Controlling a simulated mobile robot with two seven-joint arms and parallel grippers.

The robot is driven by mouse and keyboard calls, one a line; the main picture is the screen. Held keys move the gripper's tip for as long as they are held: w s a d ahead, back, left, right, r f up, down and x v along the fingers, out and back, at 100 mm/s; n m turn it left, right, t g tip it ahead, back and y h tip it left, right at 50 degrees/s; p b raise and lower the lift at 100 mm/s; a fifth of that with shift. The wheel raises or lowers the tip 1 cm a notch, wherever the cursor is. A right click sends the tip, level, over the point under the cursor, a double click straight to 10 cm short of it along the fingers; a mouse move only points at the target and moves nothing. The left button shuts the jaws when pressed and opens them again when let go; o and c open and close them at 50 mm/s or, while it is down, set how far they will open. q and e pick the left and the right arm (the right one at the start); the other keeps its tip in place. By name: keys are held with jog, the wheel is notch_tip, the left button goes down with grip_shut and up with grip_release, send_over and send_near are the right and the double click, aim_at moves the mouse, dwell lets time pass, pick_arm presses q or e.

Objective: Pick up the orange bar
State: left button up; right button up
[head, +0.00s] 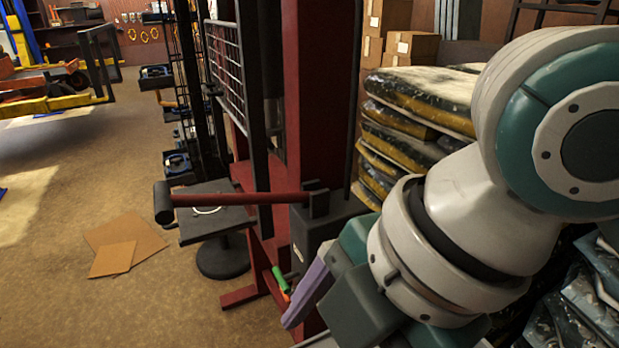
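A red-orange bar (245,199) lies roughly level, with a thick black cylinder (163,203) across its left end. Its right end meets a dark bracket (318,203) beside a red post (313,100). It is the only long bar near me of about that colour; it looks more red than orange. My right arm comes in from the right, and its lavender end part (307,288) is below and right of the bar, apart from it. The fingertips cannot be made out. My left gripper is not in view.
A dark square-topped stand (212,225) is below the bar. A small green-handled tool (280,278) is low by the post. Stacked sacks (420,97) and boxes (410,46) are behind. Flat cardboard (113,260) lies on the floor at left, where there is free room.

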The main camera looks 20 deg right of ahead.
jog(key=w+d+f+n+g+h+b, duration=0.1)
jog(key=d+f+n+b, duration=0.3)
jog(key=f+b, duration=0.7)
jog(key=w+d+f+n+h+b, duration=0.1)
jog(key=w+d+f+n+b, duration=0.2)
jog(key=f+n+b, duration=0.4)
jog(key=w+d+f+n+g+h+b, duration=0.1)
jog(key=d+f+n+b, duration=0.4)
jog(key=f+b, duration=1.1)
jog(key=shift+w+d+f+n+g+h, duration=0.15)
jog(key=shift+w+d+f+n, duration=0.1)
jog(key=shift+w+f, duration=0.15)
jog(key=shift+w+d+f+n+g+h, duration=0.15)
jog(key=shift+w+d+f, duration=0.1)
jog(key=shift+w, duration=0.2)
jog(key=shift+c, duration=0.2)
jog(key=shift+a, duration=0.1)
grip_shut()
jog(key=shift+r, duration=0.1)
